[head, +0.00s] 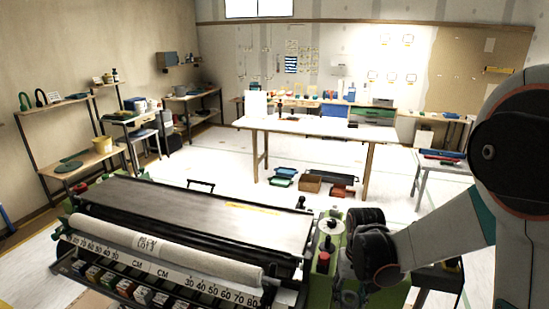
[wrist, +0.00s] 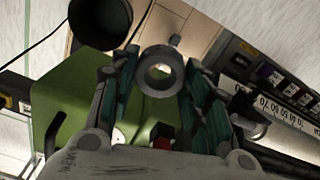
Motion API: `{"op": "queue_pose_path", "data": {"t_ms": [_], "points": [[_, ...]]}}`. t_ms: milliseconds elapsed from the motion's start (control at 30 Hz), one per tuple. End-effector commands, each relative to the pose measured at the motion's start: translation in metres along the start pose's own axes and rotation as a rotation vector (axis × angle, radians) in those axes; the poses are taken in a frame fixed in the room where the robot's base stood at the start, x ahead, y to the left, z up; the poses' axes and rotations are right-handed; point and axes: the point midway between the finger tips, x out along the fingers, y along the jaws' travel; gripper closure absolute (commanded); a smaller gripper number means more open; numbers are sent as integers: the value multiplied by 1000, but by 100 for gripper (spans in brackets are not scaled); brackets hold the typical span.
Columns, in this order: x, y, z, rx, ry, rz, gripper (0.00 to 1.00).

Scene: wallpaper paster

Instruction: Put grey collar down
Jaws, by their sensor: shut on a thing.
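In the wrist view my gripper (wrist: 160,85) is shut on the grey collar (wrist: 145,72). The collar is a short ring with a round hole, held between the two fingertips with its opening towards the camera. Below it lies the green end housing (wrist: 75,105) of the pasting machine, with a red knob (wrist: 162,131) partly hidden between the fingers. In the head view my wrist covers the fingers and the collar, beside the green housing at the machine's right end. I cannot tell whether the collar touches anything.
The pasting machine (head: 200,205) fills the front, with a white paper roll (head: 165,247) along it. A pale disc (head: 330,226) and a red knob (head: 323,262) stand at its right end.

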Motion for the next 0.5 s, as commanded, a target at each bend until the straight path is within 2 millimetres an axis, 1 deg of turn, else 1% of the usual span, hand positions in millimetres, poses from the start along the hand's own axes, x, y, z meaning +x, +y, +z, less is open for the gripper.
{"op": "queue_pose_path", "data": {"t_ms": [33,267,300,400,500], "points": [[11,0,-2,-6,0,0,86],[46,-1,-9,-42,0,0,86],[54,-1,-10,-50,0,0,86],[68,-2,-12,-66,0,0,86],[75,-2,-14,-75,0,0,86]]}}
